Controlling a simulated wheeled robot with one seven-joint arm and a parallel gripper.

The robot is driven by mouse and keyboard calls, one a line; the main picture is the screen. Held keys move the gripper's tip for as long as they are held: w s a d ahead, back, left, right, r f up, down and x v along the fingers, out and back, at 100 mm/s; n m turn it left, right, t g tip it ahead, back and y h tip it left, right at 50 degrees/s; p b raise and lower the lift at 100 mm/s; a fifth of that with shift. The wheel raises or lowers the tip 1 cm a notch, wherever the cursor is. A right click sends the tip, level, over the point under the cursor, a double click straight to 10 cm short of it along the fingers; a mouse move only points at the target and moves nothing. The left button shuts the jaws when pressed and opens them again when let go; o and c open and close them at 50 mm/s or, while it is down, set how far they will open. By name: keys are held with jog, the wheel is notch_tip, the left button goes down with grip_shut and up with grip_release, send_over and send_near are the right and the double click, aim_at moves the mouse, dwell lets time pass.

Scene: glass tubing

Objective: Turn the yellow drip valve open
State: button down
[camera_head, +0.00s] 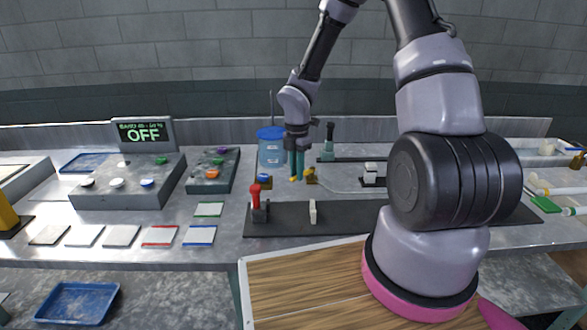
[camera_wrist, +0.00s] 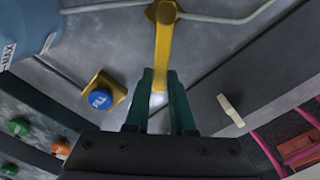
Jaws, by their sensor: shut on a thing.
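The yellow drip valve (camera_wrist: 162,40) shows in the wrist view as a long yellow lever. It runs from a pivot at the top edge of the picture down between my fingers. My gripper (camera_wrist: 161,76) has its two dark green fingers closed around the lever's lower part. In the head view my gripper (camera_head: 296,177) points down at the bench just right of the blue container. A small yellow part of the valve (camera_head: 310,176) shows beside the fingers there; the rest is hidden.
A blue FILL button (camera_wrist: 102,100) on a yellow block is close on the left in the wrist view. A white lever (camera_wrist: 230,110) stands to the right. The blue container (camera_head: 271,148) and a red-topped lever (camera_head: 256,195) are nearby. A screen (camera_head: 143,134) reads OFF.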

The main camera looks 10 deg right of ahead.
jog(key=s+d+n, duration=0.1)
jog(key=n, duration=0.1)
jog(key=s+d+n, duration=0.1)
jog(key=n, duration=0.1)
jog(key=shift+n, duration=0.3)
jog(key=shift+s+d+n, duration=0.4)
jog(key=shift+d+n, duration=0.2)
jog(key=shift+n, duration=0.6)
jog(key=shift+s+d+n, duration=0.15)
jog(key=shift+d+n, duration=0.25)
jog(key=shift+n, duration=0.35)
jog(key=shift+s+d+n, duration=0.1)
jog(key=shift+d+n, duration=0.3)
jog(key=shift+n, duration=0.35)
jog(key=c, duration=0.8)
grip_release()
jog(key=shift+o, duration=0.2)
notch_tip(320, 180, up, 11)
